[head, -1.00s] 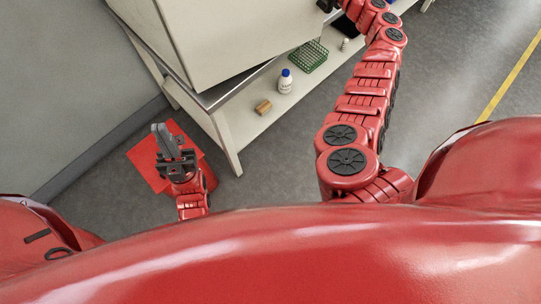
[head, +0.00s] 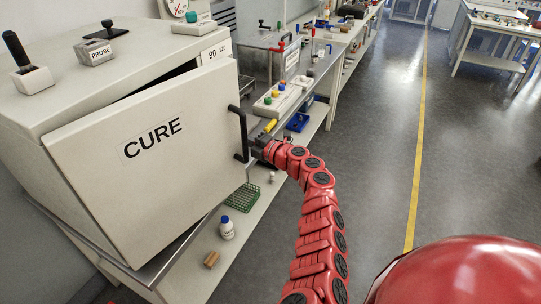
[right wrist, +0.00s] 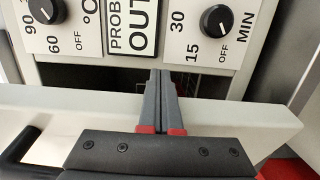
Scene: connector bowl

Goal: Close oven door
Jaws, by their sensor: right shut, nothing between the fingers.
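The oven (head: 70,65) is a pale box at the left of the head view. Its door (head: 150,170), marked CURE, stands ajar, with a dark gap along its top. A black bar handle (head: 241,134) is near the door's right edge. My right gripper (head: 259,147) is just right of the handle. In the right wrist view, the right gripper (right wrist: 165,98) is shut and empty, its fingers reaching across the door's edge (right wrist: 70,110) toward the oven's control panel (right wrist: 215,35). Whether they touch the door I cannot tell. My left gripper is not in view.
A green wire rack (head: 243,197), a white bottle with a blue cap (head: 227,229) and a small brown block (head: 211,259) are on the shelf below. A box with coloured buttons (head: 277,98) stands on the bench behind.

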